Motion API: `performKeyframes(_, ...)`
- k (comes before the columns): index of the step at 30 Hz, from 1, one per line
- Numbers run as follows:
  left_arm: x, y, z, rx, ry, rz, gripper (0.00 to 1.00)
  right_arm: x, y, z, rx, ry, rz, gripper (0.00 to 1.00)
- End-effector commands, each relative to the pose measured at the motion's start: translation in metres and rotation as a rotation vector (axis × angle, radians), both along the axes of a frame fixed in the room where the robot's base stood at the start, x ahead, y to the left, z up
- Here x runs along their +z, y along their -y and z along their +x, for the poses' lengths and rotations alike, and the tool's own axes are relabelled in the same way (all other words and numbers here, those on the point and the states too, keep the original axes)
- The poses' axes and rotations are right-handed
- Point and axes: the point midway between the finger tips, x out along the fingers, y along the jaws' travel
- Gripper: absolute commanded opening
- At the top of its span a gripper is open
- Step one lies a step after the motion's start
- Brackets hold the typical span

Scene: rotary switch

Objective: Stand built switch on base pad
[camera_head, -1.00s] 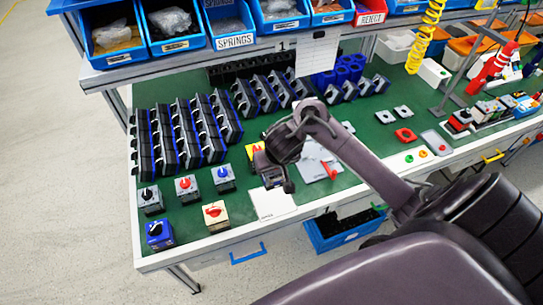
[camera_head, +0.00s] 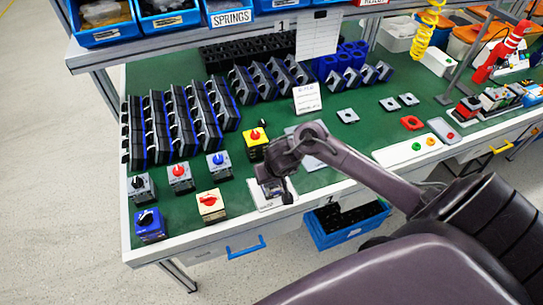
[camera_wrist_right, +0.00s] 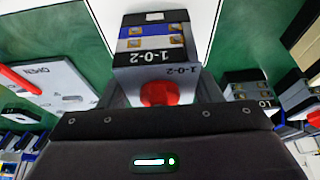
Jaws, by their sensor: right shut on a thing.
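My right gripper (camera_head: 277,190) is over the white base pad (camera_head: 262,204) near the front edge of the green bench. It is shut on the built switch, which is mostly hidden by the gripper in the head view. In the right wrist view the switch (camera_wrist_right: 152,50) shows a grey plate marked 1-0-2, a red knob, and a black and blue body with brass contacts. The white pad (camera_wrist_right: 206,20) lies behind it there. I cannot tell whether the switch touches the pad. My left gripper is not in view.
Several finished switches stand left of the pad, including one with a cream plate (camera_head: 210,205) close by. A yellow switch (camera_head: 256,143) stands behind. Rows of black and blue bodies (camera_head: 170,125) fill the left back. A blue bin (camera_head: 345,226) hangs below the front edge.

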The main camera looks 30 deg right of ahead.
Motion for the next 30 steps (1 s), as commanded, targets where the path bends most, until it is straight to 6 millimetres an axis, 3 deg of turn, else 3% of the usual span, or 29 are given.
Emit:
performKeyframes(5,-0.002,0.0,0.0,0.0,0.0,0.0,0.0,-0.003,0.0,0.0,-0.001,0.001,0.001,0.34)
performKeyframes(6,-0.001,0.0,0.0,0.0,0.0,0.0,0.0,-0.003,0.0,0.0,0.0,0.0,0.001,0.62)
performKeyframes(10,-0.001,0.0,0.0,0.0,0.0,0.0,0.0,-0.003,0.0,0.0,0.0,0.0,0.001,0.79)
performKeyframes(20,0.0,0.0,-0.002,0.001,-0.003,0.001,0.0,0.001,0.0,0.001,0.0,0.001,0.001,0.8)
performKeyframes(23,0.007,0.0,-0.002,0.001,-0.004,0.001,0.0,0.011,-0.002,-0.003,0.0,0.001,0.003,0.8)
performKeyframes(30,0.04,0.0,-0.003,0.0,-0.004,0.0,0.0,0.061,-0.006,-0.021,0.001,0.002,0.004,0.8)
